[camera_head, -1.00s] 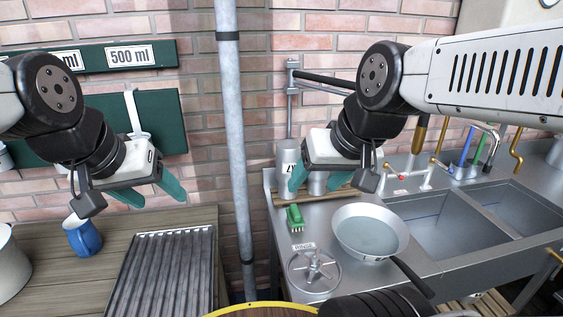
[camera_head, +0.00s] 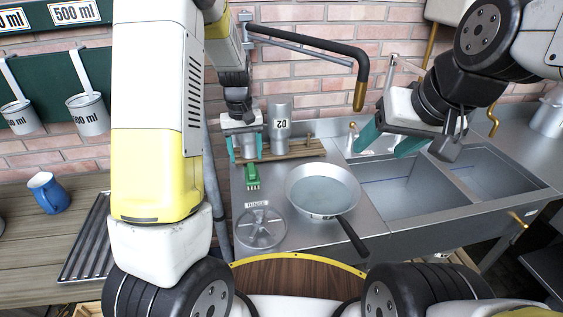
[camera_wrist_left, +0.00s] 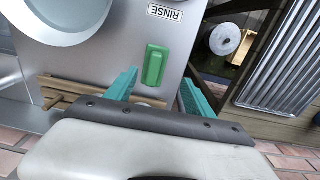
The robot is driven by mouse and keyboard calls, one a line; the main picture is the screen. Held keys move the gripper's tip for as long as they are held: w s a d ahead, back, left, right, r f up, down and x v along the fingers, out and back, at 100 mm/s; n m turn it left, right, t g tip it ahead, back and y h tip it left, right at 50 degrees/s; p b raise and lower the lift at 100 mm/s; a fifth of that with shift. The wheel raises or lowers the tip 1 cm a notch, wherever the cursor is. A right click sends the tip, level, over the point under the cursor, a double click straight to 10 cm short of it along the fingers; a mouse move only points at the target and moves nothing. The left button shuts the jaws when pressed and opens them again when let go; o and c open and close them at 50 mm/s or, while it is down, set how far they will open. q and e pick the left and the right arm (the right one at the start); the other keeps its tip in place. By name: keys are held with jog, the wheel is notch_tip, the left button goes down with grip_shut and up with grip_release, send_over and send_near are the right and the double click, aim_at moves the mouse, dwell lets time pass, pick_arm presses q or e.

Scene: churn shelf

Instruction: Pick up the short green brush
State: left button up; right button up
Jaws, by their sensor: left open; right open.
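The short green brush (camera_head: 252,177) lies on the steel counter left of the pan, above the RINSE label. It also shows in the left wrist view (camera_wrist_left: 154,66), just beyond the fingertips and between their lines. My left gripper (camera_head: 247,158) is open and empty, pointing down behind and above the brush; its teal fingers spread wide in the left wrist view (camera_wrist_left: 158,85). It does not touch the brush as far as I can see. My right gripper (camera_head: 387,143) is open and empty, in the air over the back of the sink.
A pan (camera_head: 322,190) holding liquid sits right of the brush. Metal cans, one marked 02 (camera_head: 280,126), stand behind on a wooden rack (camera_head: 300,147). A vertical pipe (camera_head: 213,185) runs by the counter's left edge.

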aim_at(251, 168)
pick_arm(q)
jog(key=shift+w+d+f, duration=0.2)
jog(key=shift+d+f, duration=0.05)
jog(key=shift+f, duration=0.25)
jog(key=shift+w+d+f, duration=0.2)
jog(key=shift+d+f, duration=0.05)
jog(key=shift+f, duration=0.2)
jog(key=f, duration=0.7)
jog(key=shift+w+f, duration=0.2)
jog(key=shift+w, duration=0.05)
grip_shut()
